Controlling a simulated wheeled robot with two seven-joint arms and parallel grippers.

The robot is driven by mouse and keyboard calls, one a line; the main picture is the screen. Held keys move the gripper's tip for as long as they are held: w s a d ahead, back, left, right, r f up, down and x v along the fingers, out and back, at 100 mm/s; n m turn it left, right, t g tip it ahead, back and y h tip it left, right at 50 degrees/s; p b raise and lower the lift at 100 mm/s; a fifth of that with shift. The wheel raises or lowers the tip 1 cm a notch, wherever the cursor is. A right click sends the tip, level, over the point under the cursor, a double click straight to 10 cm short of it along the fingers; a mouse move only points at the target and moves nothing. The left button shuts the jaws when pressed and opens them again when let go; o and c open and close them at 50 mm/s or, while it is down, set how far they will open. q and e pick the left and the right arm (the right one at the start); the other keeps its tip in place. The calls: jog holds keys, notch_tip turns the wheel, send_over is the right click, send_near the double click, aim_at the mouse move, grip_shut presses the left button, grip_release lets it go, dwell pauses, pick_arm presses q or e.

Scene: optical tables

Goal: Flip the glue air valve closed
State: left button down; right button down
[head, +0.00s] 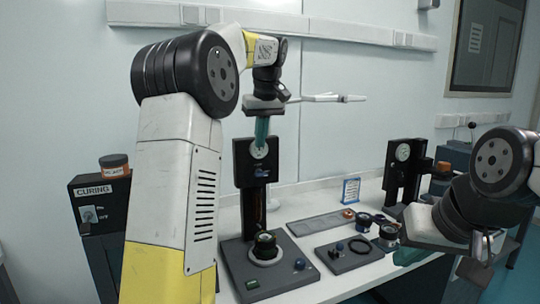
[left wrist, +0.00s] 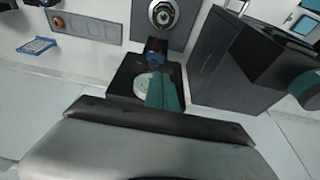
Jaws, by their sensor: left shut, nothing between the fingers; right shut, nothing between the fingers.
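A black upright stand (head: 242,190) carries a round white gauge (head: 259,149) with a small blue valve handle (head: 262,172) below it. The gauge (left wrist: 143,82) and blue handle (left wrist: 155,46) also show in the left wrist view. I cannot read a label naming the glue air valve. My left gripper (head: 262,138) is shut and empty, its teal fingers pointing down in front of the gauge, partly covering it. In the left wrist view its fingers (left wrist: 163,92) overlap the gauge's edge; contact cannot be told. My right gripper (head: 411,256) is shut and empty, low at the right.
A second black stand (head: 402,180) with a gauge and an orange handle (head: 443,166) stands at the right. A CURING box (head: 93,210) is at the left.

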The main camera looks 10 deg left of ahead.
aim_at(255, 174)
pick_arm(q)
jog(key=x, duration=0.9)
jog(key=shift+f, duration=0.2)
jog(key=shift+s+a+f+t+h, duration=0.15)
jog(key=shift+t+h, duration=0.1)
jog(key=shift+h, duration=0.15)
jog(key=shift+s+a+t+h, duration=0.15)
jog(key=shift+t+h, duration=0.1)
jog(key=shift+h, duration=0.15)
jog(key=shift+s+a+f+n+t+h, duration=0.15)
jog(key=shift+a+n+t+h, duration=0.2)
jog(key=shift+h, duration=0.25)
jog(key=shift+s+a+f+t+h, duration=0.1)
jog(key=shift+f+t+h, duration=0.1)
jog(key=shift+t+h, duration=0.3)
jog(key=shift+s+a+f+t+h, duration=0.1)
jog(key=shift+a+f+t+h, duration=0.05)
jog(key=shift+t+h, duration=0.3)
jog(key=shift+s+a+f, duration=0.1)
jog(key=shift+a+f, duration=0.1)
jog(key=shift+f, duration=1.4)
